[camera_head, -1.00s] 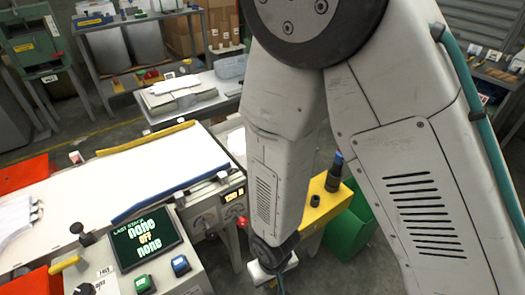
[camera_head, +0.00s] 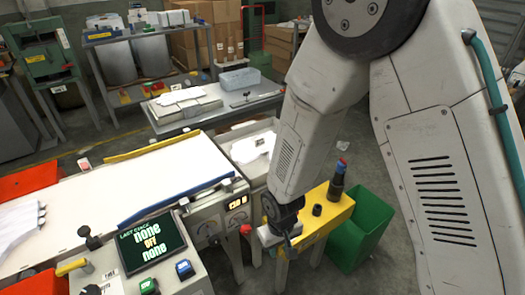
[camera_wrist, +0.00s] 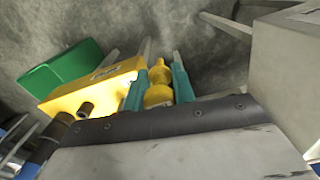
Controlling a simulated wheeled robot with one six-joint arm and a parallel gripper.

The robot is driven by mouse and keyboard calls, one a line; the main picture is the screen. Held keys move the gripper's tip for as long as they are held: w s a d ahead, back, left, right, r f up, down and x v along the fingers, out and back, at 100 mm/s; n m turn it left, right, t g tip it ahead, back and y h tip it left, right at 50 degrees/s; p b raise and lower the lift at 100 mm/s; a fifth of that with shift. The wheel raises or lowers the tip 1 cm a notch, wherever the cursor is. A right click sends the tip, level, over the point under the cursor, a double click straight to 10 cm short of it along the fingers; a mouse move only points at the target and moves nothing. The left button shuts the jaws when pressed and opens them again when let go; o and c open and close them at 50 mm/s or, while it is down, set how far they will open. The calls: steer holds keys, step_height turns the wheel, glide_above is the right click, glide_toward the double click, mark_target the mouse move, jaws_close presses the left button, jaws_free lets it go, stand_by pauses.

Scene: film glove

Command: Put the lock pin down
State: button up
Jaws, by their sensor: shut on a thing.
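In the wrist view my gripper (camera_wrist: 160,68) has two teal fingers closed on a yellow, knobbed piece, which looks like the lock pin (camera_wrist: 158,95). Its lower part is hidden behind the dark edge of my wrist. A yellow stand (camera_wrist: 105,86) lies just left of the fingers in that view; I cannot tell if the pin touches it. In the head view the yellow stand (camera_head: 338,211) is right of my wrist, and the fingers and pin are hidden by my arm.
The stand carries a short black cylinder (camera_head: 317,210) and a taller dark holder (camera_head: 336,187) with red and blue tops. A green bin (camera_head: 372,225) stands at its right. The machine with its control panel (camera_head: 152,248) is on the left. Grey floor shows beyond the bin.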

steer(key=w+d+r+m, duration=0.2)
steer(key=w+d, duration=0.6)
steer(key=d, duration=0.3)
steer(key=w+d+r+m, duration=0.3)
steer(key=w+d, duration=0.6)
steer(key=d, duration=0.2)
steer(key=shift+r, duration=0.25)
